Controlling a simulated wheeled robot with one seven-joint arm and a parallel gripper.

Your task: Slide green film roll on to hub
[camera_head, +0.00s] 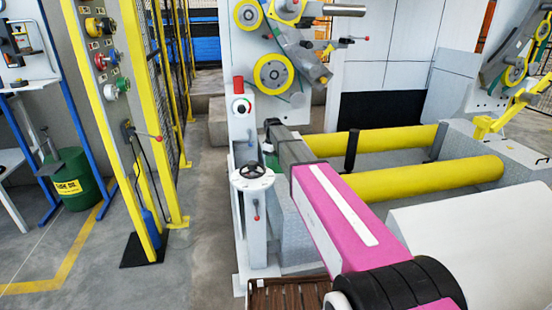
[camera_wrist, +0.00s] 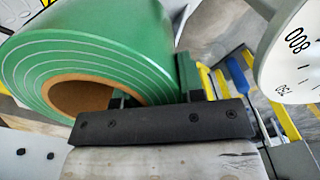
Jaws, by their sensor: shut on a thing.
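The green film roll (camera_wrist: 100,50) fills the upper left of the wrist view, with its brown cardboard core (camera_wrist: 62,92) open towards the lower left. My gripper (camera_wrist: 150,92) is shut on the roll's wall. One finger reaches into the core and the other lies along the roll's outer side. In the head view my gripper (camera_head: 274,128) is at the far end of my arm, beside the grey machine post. Only a small green patch of the roll (camera_head: 271,160) shows there. Yellow-rimmed round parts (camera_head: 273,72) sit on the machine panel above; I cannot tell which one is the hub.
Yellow rollers (camera_head: 425,180) lie to the right. A white dial (camera_wrist: 292,45) is near at right in the wrist view.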

